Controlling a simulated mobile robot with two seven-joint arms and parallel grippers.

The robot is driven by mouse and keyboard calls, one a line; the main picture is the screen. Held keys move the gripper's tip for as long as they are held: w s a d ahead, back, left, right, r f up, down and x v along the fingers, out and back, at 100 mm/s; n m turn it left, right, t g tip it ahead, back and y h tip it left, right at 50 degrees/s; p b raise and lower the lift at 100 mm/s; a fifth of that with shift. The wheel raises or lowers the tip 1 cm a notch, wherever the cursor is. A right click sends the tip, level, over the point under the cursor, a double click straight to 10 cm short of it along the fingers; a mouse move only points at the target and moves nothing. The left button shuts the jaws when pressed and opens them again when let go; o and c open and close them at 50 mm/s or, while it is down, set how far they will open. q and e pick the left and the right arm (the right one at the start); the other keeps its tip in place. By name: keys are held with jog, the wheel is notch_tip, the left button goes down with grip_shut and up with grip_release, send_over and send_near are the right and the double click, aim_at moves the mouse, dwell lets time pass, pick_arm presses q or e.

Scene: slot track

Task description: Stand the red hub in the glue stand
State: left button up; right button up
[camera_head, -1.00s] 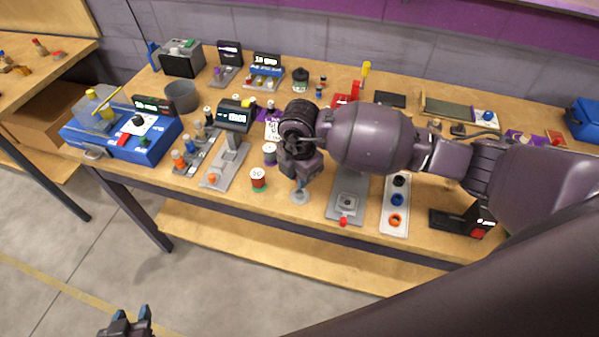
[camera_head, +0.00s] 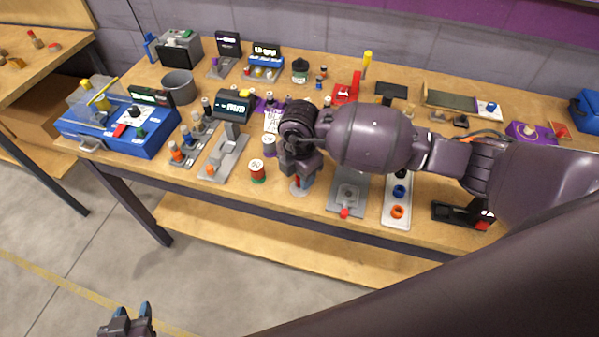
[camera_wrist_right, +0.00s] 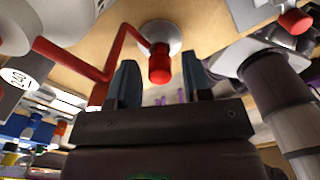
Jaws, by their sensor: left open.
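The red hub (camera_wrist_right: 160,66) shows in the right wrist view as a short red cylinder, in line with a pale round disc. That disc, which looks like the base of the glue stand (camera_wrist_right: 166,32), also shows in the head view (camera_head: 301,188) near the bench's front. How the hub sits in the stand is hard to tell. My right gripper (camera_wrist_right: 160,78) is open, with its fingers apart on both sides of the hub and gaps showing. In the head view its wrist hides most of the stand. My left gripper (camera_head: 127,316) is open and empty, low in front of the bench.
A red-and-green spool (camera_head: 257,171) stands just left of the stand. A grey plate with a red knob (camera_head: 345,212) lies to its right, beside a white strip (camera_head: 397,214) with coloured rings. A bent red bar (camera_wrist_right: 80,61) crosses left of my right fingers.

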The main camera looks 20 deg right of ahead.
jog(key=shift+o, duration=0.3)
jog(key=shift+r, duration=0.1)
notch_tip(320, 180, up, 11)
dwell(0.4)
jog(key=shift+f, duration=0.2)
dwell(0.7)
